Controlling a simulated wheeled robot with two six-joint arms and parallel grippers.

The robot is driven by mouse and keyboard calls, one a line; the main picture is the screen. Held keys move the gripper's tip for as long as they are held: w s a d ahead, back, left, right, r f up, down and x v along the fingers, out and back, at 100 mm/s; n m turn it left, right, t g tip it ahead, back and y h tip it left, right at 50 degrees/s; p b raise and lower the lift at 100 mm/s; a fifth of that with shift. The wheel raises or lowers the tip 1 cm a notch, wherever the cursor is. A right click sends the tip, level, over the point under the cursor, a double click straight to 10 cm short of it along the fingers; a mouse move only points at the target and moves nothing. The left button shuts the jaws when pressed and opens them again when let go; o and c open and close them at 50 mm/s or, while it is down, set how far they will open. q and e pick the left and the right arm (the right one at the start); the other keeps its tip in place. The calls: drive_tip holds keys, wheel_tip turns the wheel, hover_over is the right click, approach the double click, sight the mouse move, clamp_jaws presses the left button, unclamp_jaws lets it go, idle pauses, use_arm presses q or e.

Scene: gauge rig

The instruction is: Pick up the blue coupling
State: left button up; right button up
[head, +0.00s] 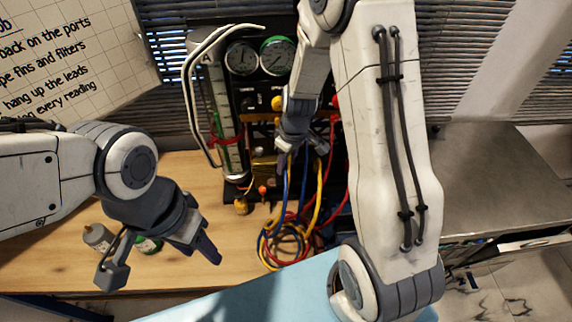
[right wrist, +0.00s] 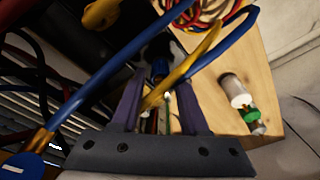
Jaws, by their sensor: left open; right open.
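A round blue fitting (right wrist: 18,164) with a brass neck, on the end of a blue hose, sits at the lower left of the right wrist view, outside my fingers. A smaller blue piece (right wrist: 160,68) shows between the fingers, partly behind a yellow hose; I cannot tell which is the blue coupling. Neither is clear in the head view. My right gripper (head: 302,155) is open in front of the gauge rig, among the hoses; its fingers (right wrist: 160,105) show apart in the wrist view. My left gripper (head: 160,264) is open and empty above the wooden bench.
The gauge rig (head: 240,95) carries two round gauges (head: 277,56). Blue, yellow and red hoses (head: 285,240) hang and coil on the wooden bench (head: 215,205). A small bottle (head: 98,237) lies near my left gripper. A metal surface (head: 490,185) is at right.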

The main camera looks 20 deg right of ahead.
drive_tip(key=shift+w+a+f, duration=0.1)
drive_tip(key=shift+f, duration=1.05)
clamp_jaws()
drive_tip(key=shift+r, duration=0.1)
